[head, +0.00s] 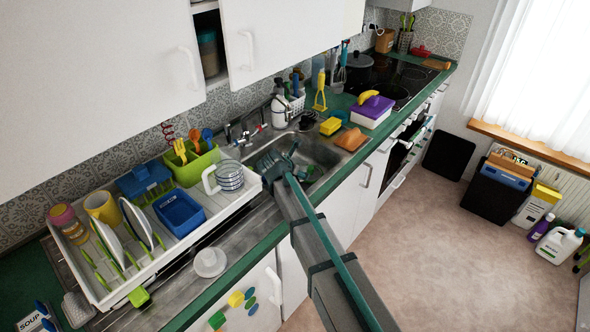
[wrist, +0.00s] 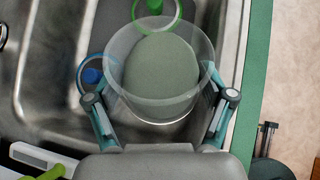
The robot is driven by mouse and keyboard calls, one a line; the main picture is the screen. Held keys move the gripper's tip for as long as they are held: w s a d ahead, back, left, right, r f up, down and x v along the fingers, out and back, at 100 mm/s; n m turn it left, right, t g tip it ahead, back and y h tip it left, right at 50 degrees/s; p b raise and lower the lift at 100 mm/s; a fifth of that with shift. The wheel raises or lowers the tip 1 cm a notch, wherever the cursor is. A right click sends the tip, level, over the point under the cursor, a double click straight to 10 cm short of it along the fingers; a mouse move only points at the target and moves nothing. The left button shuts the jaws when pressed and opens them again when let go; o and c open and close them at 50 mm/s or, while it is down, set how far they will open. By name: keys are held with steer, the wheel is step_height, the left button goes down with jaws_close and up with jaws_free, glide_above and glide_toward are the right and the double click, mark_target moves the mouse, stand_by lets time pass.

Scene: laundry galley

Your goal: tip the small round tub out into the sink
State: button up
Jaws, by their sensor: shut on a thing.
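The small round tub (wrist: 160,110) is clear, and in the wrist view it sits between the two fingers of my gripper (wrist: 160,88). A grey-green rounded mass (wrist: 162,72) shows inside or through it; I cannot tell which. My gripper is shut on the tub, one finger on each side. The sink (wrist: 45,75) lies below, with the tub over its right part. In the head view my gripper (head: 277,163) is above the left part of the sink (head: 322,152); the tub cannot be made out there.
A green ring (wrist: 178,22) and a blue ringed item (wrist: 92,76) lie in the sink. The dish rack (head: 190,238) stands left of it, with a striped mug (head: 230,176) close to my gripper. A tap (head: 246,132) is behind. A sponge (head: 330,126) sits on the right.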

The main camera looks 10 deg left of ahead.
steer(key=shift+r+g+y+p, duration=0.3)
steer(key=shift+g+p, duration=0.3)
steer(key=shift+p, duration=1.15)
steer(key=shift+r+g+y+p, duration=0.2)
steer(key=shift+g+y+p, duration=0.3)
steer(key=shift+p, duration=1.25)
steer(key=shift+w+g, duration=0.15)
steer(key=shift+g, duration=0.25)
steer(key=shift+w+f+m+g+y, duration=0.1)
steer(key=shift+f+m+g+y, duration=0.15)
steer(key=shift+g+y, duration=0.55)
steer(key=shift+r+g, duration=0.1)
steer(key=shift+g, duration=0.5)
steer(key=shift+s, duration=0.2)
steer(key=shift+w+g+y, duration=0.2)
steer(key=shift+g+y, duration=0.2)
steer(key=shift+d+g, duration=0.1)
steer(key=shift+g, duration=0.2)
steer(key=shift+s, duration=0.1)
